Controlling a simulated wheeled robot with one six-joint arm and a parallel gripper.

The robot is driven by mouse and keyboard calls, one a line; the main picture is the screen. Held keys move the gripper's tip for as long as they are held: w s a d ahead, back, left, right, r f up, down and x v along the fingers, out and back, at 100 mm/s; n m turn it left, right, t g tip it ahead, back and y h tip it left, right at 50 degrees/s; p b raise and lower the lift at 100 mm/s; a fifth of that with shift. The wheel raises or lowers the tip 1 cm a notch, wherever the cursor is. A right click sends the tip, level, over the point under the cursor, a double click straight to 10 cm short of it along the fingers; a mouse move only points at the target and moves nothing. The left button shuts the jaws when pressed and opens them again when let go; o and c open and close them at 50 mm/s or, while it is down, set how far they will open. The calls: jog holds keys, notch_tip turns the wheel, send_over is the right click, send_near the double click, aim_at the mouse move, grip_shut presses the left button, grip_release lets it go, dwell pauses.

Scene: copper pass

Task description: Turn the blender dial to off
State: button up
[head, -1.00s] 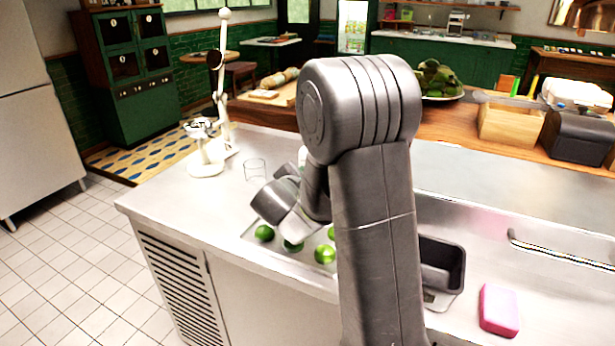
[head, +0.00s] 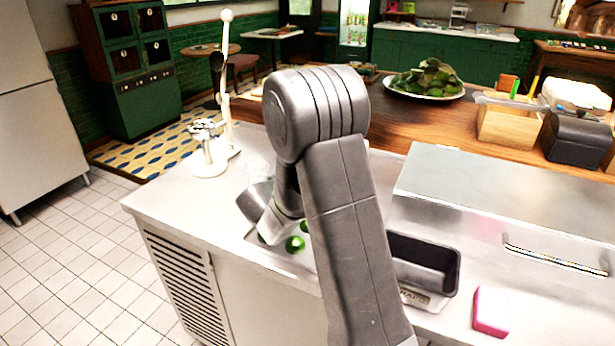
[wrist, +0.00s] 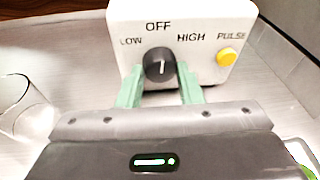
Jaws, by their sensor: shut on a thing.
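The blender base (wrist: 230,25) is a pale box in the wrist view, with the labels LOW, OFF and HIGH around a black dial (wrist: 160,65). The dial's white mark points nearly straight up, towards OFF. A yellow PULSE button (wrist: 227,58) sits to the right. My gripper (wrist: 161,80) has its two green fingers on either side of the dial and is shut on it. In the head view my arm hides the blender and the fingers.
A clear glass (wrist: 20,105) stands left of my gripper in the wrist view. A juicer (head: 207,150) stands at the counter's left. A dark bin (head: 420,265) and a pink sponge (head: 490,311) are to the right.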

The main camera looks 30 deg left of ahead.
jog(key=shift+n, duration=0.3)
dwell(0.4)
jog(key=o, duration=1)
jog(key=shift+c, duration=0.2)
jog(key=v, duration=1.4)
jog(key=shift+a+b, duration=0.15)
jog(key=shift+b, duration=0.25)
jog(key=shift+w+f, duration=0.1)
jog(key=p+x, duration=0.1)
jog(key=x, duration=1.3)
